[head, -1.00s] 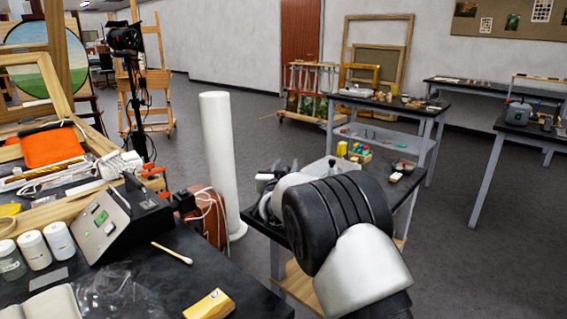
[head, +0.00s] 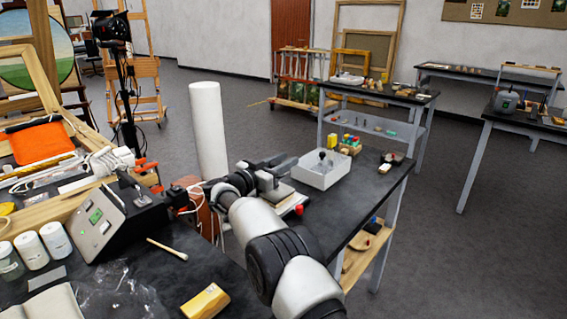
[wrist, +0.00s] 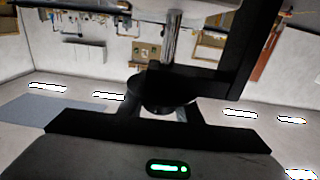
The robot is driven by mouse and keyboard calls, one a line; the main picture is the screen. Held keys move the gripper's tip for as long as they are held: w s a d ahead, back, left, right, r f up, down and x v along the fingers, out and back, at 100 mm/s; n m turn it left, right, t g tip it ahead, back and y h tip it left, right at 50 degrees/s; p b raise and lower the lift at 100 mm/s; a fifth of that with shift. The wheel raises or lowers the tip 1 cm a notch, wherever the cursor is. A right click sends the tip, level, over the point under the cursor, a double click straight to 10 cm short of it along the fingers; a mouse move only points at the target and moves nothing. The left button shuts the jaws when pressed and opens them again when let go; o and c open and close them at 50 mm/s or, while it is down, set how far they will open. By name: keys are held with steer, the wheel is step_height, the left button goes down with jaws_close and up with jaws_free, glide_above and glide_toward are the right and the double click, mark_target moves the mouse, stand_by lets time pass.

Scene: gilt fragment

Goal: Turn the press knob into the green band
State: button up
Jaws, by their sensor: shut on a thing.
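The press (head: 272,178) is a small dark grey device on the black table beyond the near bench. My gripper (head: 250,178) is at the press, seen from behind and small in the head view. In the wrist view, a dark round knob (wrist: 163,90) sits between my gripper's fingers (wrist: 163,105), and they are shut on it. A shiny metal shaft (wrist: 174,38) runs from the knob, beside a black frame part. The green band is not distinguishable in either view.
A white tray (head: 325,176) stands right of the press, with coloured blocks (head: 345,145) behind it. A red-topped item (head: 298,210) is near the table's front edge. A white column (head: 207,130) stands left. The near bench holds a sloped control box (head: 115,215) and jars.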

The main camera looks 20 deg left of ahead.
steer(key=shift+d+r, duration=0.1)
steer(key=shift+r, duration=0.05)
stand_by(0.5)
steer(key=o, duration=1.1)
steer(key=p+v, duration=0.1)
steer(key=v, duration=1.6)
steer(key=shift+s+a+p, duration=0.1)
steer(key=shift+a+p, duration=0.15)
steer(key=shift+p, duration=0.05)
